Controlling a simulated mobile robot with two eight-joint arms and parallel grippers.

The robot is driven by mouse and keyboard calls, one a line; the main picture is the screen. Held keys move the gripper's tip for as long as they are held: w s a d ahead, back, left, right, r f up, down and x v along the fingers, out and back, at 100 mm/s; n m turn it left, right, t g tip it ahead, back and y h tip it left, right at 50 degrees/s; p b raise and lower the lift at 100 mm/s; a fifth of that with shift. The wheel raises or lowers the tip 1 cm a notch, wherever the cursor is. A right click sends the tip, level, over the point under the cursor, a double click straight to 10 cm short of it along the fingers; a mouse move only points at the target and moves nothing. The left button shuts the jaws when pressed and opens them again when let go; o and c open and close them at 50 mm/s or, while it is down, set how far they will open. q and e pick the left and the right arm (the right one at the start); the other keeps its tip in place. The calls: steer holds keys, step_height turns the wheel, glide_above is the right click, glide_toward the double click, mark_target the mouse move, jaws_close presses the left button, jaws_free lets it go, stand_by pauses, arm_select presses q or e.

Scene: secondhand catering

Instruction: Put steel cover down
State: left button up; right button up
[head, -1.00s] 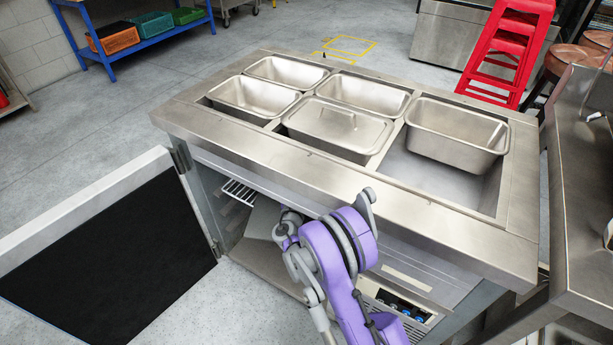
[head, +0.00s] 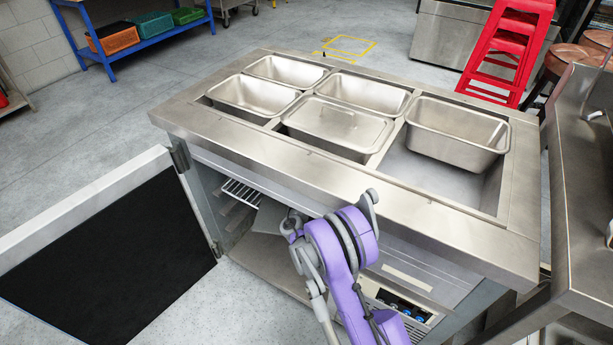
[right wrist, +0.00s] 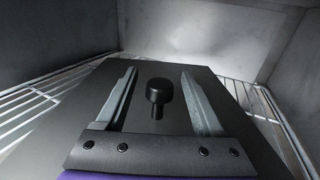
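In the right wrist view the steel cover (right wrist: 85,90) is a flat dark grey plate with a black knob (right wrist: 159,91). It lies over a white wire shelf inside a cabinet. My right gripper (right wrist: 158,72) is open, with one finger on each side of the knob and visible gaps to both. In the head view a grey plate (head: 268,217), which seems to be this cover, shows partly inside the cabinet behind my arm. My right gripper is hidden there. My left gripper is not in view.
The steel counter (head: 250,150) above holds several pans, one with a lid (head: 338,125). The cabinet door (head: 110,245) stands open at the left. Cabinet walls (right wrist: 195,30) close in around the shelf (right wrist: 30,105). A steel table (head: 590,190) stands close at the right.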

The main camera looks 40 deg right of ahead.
steer(key=shift+s+a+r, duration=0.1)
steer(key=shift+s+a, duration=0.1)
steer(key=shift+a, duration=0.05)
steer(key=p+v, duration=0.2)
steer(key=v, duration=0.8)
steer(key=shift+s+a+r, duration=0.1)
steer(key=shift+s+a, duration=0.4)
